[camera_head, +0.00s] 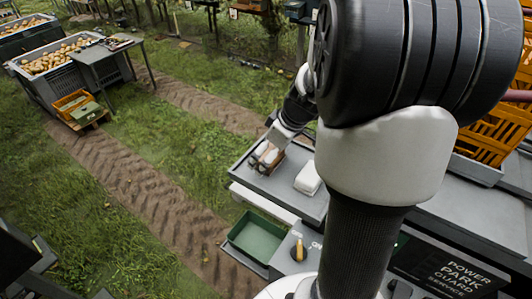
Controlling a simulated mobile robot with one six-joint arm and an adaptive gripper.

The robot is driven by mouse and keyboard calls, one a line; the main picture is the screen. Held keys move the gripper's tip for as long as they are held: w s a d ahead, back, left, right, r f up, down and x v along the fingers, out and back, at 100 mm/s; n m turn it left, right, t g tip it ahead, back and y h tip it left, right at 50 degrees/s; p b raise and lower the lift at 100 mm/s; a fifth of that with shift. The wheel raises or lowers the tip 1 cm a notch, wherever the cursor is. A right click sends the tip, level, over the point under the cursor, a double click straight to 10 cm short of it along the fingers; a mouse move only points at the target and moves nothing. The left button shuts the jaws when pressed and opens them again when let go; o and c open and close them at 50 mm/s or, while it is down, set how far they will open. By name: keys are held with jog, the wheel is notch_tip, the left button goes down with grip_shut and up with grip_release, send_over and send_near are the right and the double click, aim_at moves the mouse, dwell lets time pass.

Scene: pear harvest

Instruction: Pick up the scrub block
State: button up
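My gripper (267,154) points down at the far left part of a grey tray-like work surface (301,204) on the bench in front of me. A small brown block (276,164), which looks like the scrub block, is right at the fingertips and partly covered by them. I cannot tell whether the fingers are closed on it or only around it. It appears to be on or just above the surface.
A white block (308,179) lies right of the gripper on the same surface. A green bin (257,236) and an orange knob (299,251) are nearer. Orange crates (493,135) stand right. My arm hides much of the middle. Grass and a dirt track lie left.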

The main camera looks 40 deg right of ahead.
jog(key=shift+s, duration=0.1)
jog(key=shift+c, duration=0.3)
jog(key=c, duration=1.1)
jog(key=shift+r, duration=0.15)
notch_tip(320, 180, up, 20)
jog(key=shift+f, duration=0.1)
jog(key=o, duration=0.5)
jog(key=c, duration=0.4)
